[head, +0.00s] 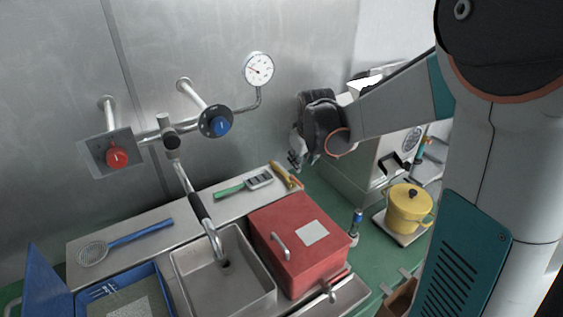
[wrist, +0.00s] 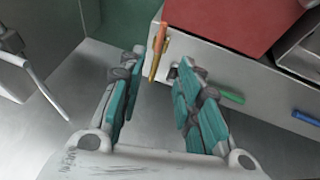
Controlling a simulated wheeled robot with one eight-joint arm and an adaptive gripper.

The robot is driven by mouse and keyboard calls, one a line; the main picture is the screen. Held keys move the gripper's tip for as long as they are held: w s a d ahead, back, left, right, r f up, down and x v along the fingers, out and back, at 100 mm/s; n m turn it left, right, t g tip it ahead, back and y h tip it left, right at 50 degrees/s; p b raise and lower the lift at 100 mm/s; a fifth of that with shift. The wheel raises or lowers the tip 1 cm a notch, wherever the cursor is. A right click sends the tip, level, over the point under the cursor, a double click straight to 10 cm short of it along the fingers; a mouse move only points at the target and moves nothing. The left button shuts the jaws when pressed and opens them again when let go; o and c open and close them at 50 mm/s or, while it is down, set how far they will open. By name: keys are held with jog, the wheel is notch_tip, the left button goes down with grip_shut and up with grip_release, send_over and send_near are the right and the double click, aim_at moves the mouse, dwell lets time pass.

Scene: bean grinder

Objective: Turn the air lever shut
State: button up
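A chrome pipe assembly sits on the steel wall in the head view. A long lever-like arm (head: 190,186) with a dark grip slants down from its valve joint (head: 170,140) and curves over a grey bin. I cannot tell whether this is the air lever or a spout. My gripper (head: 297,160) is right of the blue knob, apart from all of these. The wrist view shows its fingers (wrist: 158,62) spread, with nothing held between them.
A pressure gauge (head: 258,69) is on the wall. Below are a red box (head: 297,255), a grey bin (head: 180,262), a blue box (head: 45,278), a strainer (head: 93,252), a green-handled tool (head: 229,191) and orange pliers (head: 283,174). A yellow pot (head: 409,209) stands right.

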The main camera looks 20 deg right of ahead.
aim_at(297, 180)
jog(key=b+x, duration=0.2)
jog(key=x, duration=1.2)
jog(key=shift+r, duration=0.1)
grip_shut()
